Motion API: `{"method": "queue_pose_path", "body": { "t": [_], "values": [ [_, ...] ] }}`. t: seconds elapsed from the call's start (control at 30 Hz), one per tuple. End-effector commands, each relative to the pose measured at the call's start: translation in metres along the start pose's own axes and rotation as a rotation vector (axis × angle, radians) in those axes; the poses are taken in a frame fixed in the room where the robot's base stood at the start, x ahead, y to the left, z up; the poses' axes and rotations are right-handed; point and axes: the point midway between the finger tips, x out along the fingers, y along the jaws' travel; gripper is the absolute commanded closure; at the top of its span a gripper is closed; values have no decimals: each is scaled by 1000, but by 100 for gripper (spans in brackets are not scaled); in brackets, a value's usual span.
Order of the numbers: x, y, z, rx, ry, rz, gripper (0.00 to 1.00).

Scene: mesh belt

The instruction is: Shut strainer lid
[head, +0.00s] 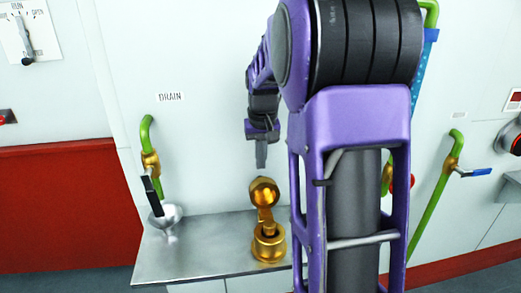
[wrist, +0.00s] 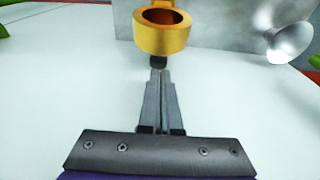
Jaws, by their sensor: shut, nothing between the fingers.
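The brass strainer (head: 268,247) stands on the metal shelf in the head view. Its round lid (head: 263,192) is open, raised on a hinge arm above the body. In the wrist view the lid (wrist: 162,38) shows as a gold ring with a hollow inside, and a dark knob (wrist: 158,62) sits on its near side. My gripper (head: 261,165) points down just above the lid in the head view. In the wrist view my gripper (wrist: 160,76) is shut and empty, its tips close to the knob. I cannot tell whether they touch it.
A steel funnel (head: 167,215) sits at the left of the shelf (head: 200,262), below a green pipe (head: 146,135) with a black-handled valve. Another green pipe (head: 432,215) with a blue-handled valve is at right. My arm hides part of the wall and shelf.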

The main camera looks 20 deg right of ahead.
Motion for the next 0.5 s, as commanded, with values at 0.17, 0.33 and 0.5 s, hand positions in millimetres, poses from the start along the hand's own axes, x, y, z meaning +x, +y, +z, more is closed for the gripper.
{"method": "queue_pose_path", "body": {
  "t": [0.17, 0.33, 0.5],
  "values": [
    [22, 0, 0, 0, -1, 0, 100],
    [29, 0, 0, 0, 1, 0, 100],
    [29, 0, 0, 0, 1, 0, 100]
  ]
}}
